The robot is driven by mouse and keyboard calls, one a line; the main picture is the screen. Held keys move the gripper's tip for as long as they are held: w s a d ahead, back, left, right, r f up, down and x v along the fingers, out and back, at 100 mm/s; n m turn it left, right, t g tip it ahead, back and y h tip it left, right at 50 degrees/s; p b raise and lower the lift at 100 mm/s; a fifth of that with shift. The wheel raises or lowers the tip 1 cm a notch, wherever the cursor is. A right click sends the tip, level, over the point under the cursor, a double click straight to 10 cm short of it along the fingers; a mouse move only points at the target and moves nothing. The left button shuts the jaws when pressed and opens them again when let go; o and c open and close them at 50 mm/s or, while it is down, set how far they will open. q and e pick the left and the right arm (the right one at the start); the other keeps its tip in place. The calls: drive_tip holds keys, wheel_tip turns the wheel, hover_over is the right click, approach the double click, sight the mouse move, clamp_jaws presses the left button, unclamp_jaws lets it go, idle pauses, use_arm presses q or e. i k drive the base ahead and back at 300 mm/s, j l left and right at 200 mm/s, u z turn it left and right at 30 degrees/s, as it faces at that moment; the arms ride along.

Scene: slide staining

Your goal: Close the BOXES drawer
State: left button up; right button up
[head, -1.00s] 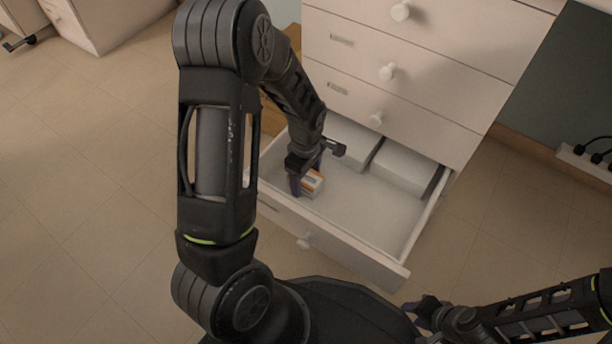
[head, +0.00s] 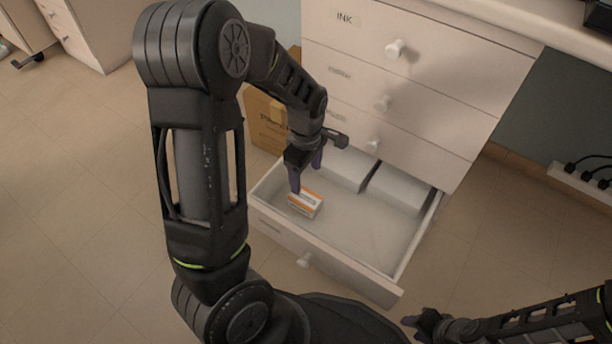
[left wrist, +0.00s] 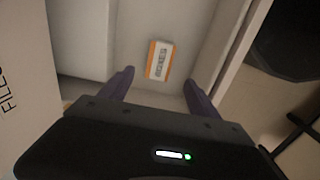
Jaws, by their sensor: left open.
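The bottom drawer (head: 376,237) of the white cabinet is pulled out, with a round white knob (head: 304,260) on its front. Its label is too small to read. A small orange and white box (head: 306,202) lies inside near the front left; it also shows in the left wrist view (left wrist: 159,60). Two larger white boxes lie at the back, one on the left (head: 346,166) and one on the right (head: 399,188). My left gripper (head: 306,180) is open and empty, just above the small box. My right gripper (head: 412,321) is at the lower right, away from the drawer; its fingers are unclear.
Above are several shut drawers, the top one marked INK (head: 344,18). A cardboard box (head: 266,122) stands left of the cabinet. A power strip (head: 582,183) is on the right. The floor (head: 90,200) at left is clear.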

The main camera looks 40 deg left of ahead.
sight(374, 215)
drive_tip(key=k+l, duration=0.45)
drive_tip(key=l, duration=0.3)
drive_tip(key=k+l, duration=0.25)
drive_tip(key=l, duration=0.1)
